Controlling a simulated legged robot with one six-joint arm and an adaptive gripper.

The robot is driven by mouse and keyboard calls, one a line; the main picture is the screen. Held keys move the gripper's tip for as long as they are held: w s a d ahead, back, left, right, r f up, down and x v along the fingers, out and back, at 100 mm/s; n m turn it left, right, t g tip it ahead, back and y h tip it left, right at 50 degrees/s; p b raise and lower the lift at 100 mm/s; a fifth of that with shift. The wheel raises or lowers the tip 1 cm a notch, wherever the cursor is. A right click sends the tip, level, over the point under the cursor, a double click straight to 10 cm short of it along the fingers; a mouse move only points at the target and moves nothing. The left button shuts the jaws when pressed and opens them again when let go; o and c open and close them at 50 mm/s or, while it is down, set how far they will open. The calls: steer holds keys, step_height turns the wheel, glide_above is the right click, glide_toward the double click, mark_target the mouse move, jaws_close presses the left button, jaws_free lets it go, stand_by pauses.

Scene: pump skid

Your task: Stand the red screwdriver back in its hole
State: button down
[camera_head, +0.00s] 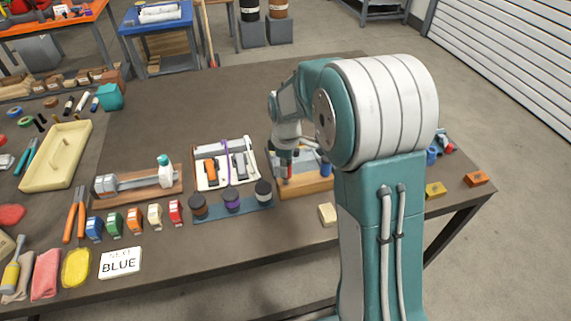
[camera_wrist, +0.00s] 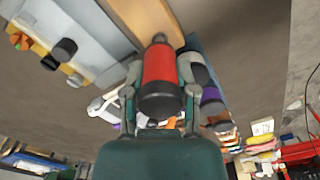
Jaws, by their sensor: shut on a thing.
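The red screwdriver (camera_wrist: 158,68) is between the two fingers of my gripper (camera_wrist: 160,82) in the wrist view; its handle is red with dark ends. My gripper is shut on the handle. In the head view my gripper (camera_head: 284,158) is at the left part of the wooden block (camera_head: 306,188), with a bit of red beside it. The block also shows in the wrist view (camera_wrist: 135,16), beyond the screwdriver. A blue handle (camera_head: 326,170) stands at the block's right. The screwdriver's tip and the hole are hidden, so I cannot tell whether the tip is in it.
A small cream block (camera_head: 327,214) is in front.

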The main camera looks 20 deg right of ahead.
steer(key=shift+f, duration=0.75)
steer(key=shift+c, duration=1.6)
jaws_free()
steer(key=shift+r, duration=0.1)
step_height(320, 180, up, 11)
steer(key=shift+w+r, duration=0.1)
steer(key=shift+r, duration=0.3)
